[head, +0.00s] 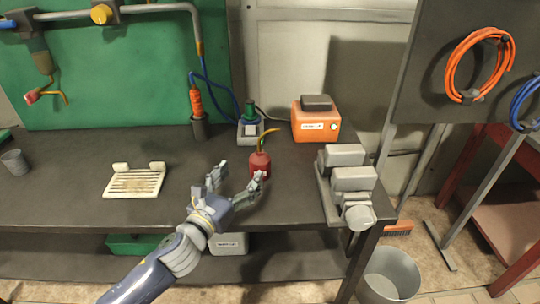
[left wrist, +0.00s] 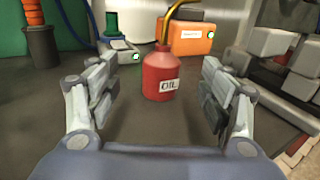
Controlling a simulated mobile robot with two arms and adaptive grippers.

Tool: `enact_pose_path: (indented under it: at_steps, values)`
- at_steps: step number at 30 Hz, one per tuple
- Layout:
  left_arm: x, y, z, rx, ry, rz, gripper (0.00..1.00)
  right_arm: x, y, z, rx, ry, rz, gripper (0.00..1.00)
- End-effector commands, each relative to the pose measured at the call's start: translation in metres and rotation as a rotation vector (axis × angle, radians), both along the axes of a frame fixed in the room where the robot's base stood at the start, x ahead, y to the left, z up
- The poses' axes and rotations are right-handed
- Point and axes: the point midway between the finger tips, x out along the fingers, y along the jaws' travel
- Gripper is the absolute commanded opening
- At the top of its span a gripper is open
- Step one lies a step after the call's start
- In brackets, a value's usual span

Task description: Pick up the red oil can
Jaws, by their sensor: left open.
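The red oil can (head: 260,165) stands upright on the dark workbench, with a yellow spout rising to the right. In the left wrist view the can (left wrist: 159,76) is ahead between the fingers, with a white "OIL" label facing me. My left gripper (head: 236,178) is open at the bench's front part, just in front of the can. In the left wrist view its fingers (left wrist: 160,92) are spread to either side of the can, with gaps on both sides. In the head view a fingertip partly covers the can's lower side. My right gripper is not in view.
A grey vise-like machine (head: 352,180) stands right of the can. Behind are an orange box (head: 315,124), a small device with a green top (head: 250,122) and an orange-handled tool in a holder (head: 198,112). A cream rack (head: 135,182) lies left. Bare bench surrounds the can.

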Motion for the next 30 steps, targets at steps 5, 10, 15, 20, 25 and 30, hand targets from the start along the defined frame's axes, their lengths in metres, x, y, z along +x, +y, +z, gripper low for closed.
enact_pose_path:
  at_steps: [5, 10, 15, 20, 25, 30]
  values:
    - [0.010, -0.006, 0.001, 0.013, -0.010, -0.004, 0.73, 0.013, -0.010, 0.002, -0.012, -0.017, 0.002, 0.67]
    - [0.032, -0.017, 0.001, 0.011, -0.009, -0.003, 0.73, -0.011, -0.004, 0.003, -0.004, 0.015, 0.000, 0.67]
    - [0.047, -0.025, 0.001, 0.011, -0.009, -0.004, 0.73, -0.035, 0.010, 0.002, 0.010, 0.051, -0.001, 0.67]
    - [0.053, -0.028, 0.001, 0.012, -0.008, -0.003, 0.73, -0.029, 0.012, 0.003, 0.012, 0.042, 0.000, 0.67]
    - [0.068, -0.039, 0.002, 0.008, -0.008, -0.004, 0.73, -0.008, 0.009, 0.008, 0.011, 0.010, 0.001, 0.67]
    - [0.085, -0.048, 0.001, 0.010, -0.007, -0.002, 0.73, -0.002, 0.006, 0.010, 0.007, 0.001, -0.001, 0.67]
